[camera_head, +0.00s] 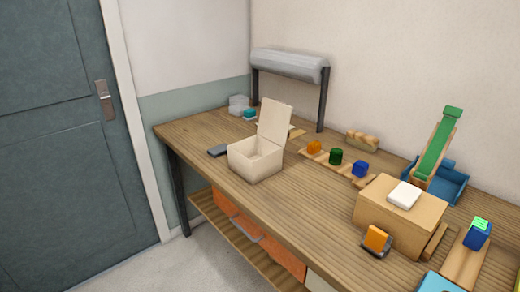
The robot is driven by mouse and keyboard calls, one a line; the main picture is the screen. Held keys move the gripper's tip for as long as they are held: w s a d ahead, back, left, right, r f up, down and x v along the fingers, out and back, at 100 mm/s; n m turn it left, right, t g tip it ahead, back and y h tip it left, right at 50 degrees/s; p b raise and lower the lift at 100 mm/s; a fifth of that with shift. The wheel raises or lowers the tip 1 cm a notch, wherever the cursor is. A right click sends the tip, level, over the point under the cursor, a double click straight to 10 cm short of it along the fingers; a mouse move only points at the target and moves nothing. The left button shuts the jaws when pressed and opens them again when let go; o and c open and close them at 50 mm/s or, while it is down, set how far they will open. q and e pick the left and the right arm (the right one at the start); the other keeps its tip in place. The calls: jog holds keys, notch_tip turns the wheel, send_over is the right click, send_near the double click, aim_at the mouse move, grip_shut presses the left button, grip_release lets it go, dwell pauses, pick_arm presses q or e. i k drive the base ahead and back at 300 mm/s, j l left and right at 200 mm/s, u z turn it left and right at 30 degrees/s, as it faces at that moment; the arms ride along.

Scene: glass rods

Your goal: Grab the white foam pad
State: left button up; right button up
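A small white pad (405,195), which looks like the foam pad, lies flat on top of a closed brown cardboard box (391,220) on the right part of the workbench. Nothing touches the pad from above. Neither of my grippers shows in the head view.
The wooden workbench (310,221) holds an open cream box (258,157) with its lid raised, and a row of coloured blocks (336,157) on a wooden strip. A green ramp (436,148) stands in a blue tray (452,185). An orange block (377,238) stands before the cardboard box.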

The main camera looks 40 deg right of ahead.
aim_at(405, 195)
jog(key=z, duration=2.25)
jog(key=i+j, duration=0.05)
jog(key=j, duration=0.05)
